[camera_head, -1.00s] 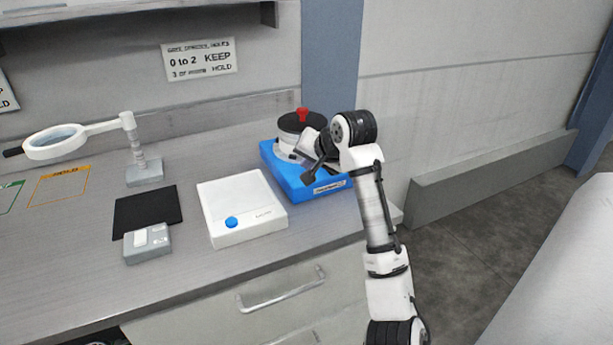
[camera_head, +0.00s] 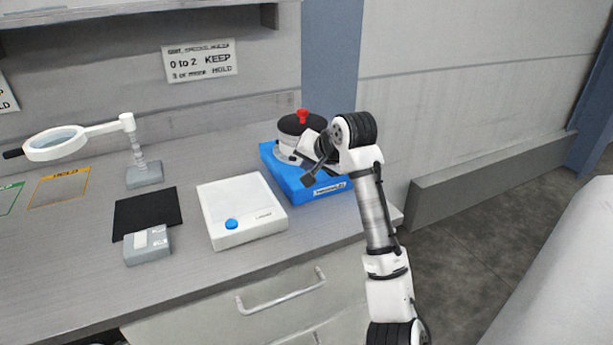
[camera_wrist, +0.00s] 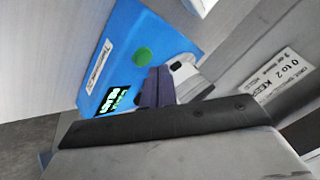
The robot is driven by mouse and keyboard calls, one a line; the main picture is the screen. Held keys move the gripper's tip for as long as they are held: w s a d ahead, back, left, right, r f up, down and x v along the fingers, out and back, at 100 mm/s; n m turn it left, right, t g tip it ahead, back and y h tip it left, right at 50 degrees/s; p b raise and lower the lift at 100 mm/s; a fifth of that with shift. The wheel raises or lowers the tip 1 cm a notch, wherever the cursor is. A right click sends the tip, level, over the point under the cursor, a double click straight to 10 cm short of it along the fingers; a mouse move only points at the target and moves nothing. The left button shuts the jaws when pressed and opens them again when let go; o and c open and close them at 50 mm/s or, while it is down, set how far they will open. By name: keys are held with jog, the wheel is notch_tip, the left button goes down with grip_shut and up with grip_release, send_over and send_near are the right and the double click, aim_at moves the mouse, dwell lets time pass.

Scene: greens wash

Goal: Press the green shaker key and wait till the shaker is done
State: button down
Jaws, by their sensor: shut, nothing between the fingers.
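The shaker is a blue box (camera_head: 285,180) at the right end of the counter, with a round vessel with a black lid and red knob (camera_head: 302,115) on it. In the wrist view its blue face (camera_wrist: 140,30) bears a round green key (camera_wrist: 142,55) and a small dark display (camera_wrist: 115,101) with green text, too blurred to read surely. My gripper (camera_wrist: 156,86) is shut and empty, its dark fingers close beside the green key in that view. I cannot tell whether they touch the shaker. In the head view my wrist hides part of the shaker, including the key.
A white device with a blue button (camera_head: 231,224) stands left of the shaker. Further left are a black mat (camera_head: 147,208), a small grey box (camera_head: 148,246) and a magnifier lamp (camera_head: 145,174). A wall sign (camera_head: 200,61) hangs behind. The counter ends just right of the shaker.

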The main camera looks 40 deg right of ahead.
jog(key=shift+f, duration=0.2)
dwell(0.6)
jog(key=shift+f, duration=0.25)
